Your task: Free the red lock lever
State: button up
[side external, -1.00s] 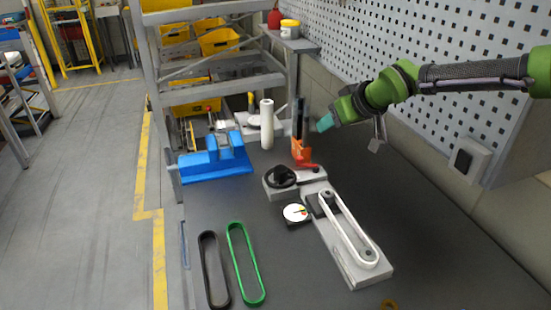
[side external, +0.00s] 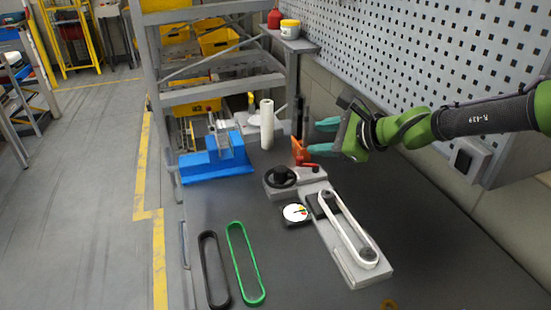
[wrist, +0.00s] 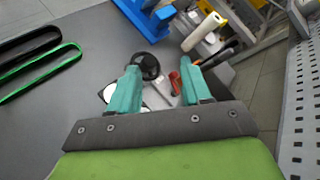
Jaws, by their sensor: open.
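In the wrist view the red lever (wrist: 174,82) shows between the fingers, nearer the right one. The left finger hides part of the unit in the wrist view.
A white roll (side external: 267,124) and a blue vise (side external: 215,163) are farther left. A dial gauge (side external: 296,213), black belt (side external: 212,275) and green belt (side external: 244,263) lie nearer the camera.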

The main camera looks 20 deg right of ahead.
jog(key=d+r+m+t+h, duration=0.1)
jog(key=d+m+t+h, duration=0.3)
jog(key=m, duration=0.6)
jog(key=m+g+y, duration=0.1)
jog(key=g, duration=0.1)
send_near(301, 158)
jog(key=x, duration=0.9)
jog(key=shift+c, duration=0.2)
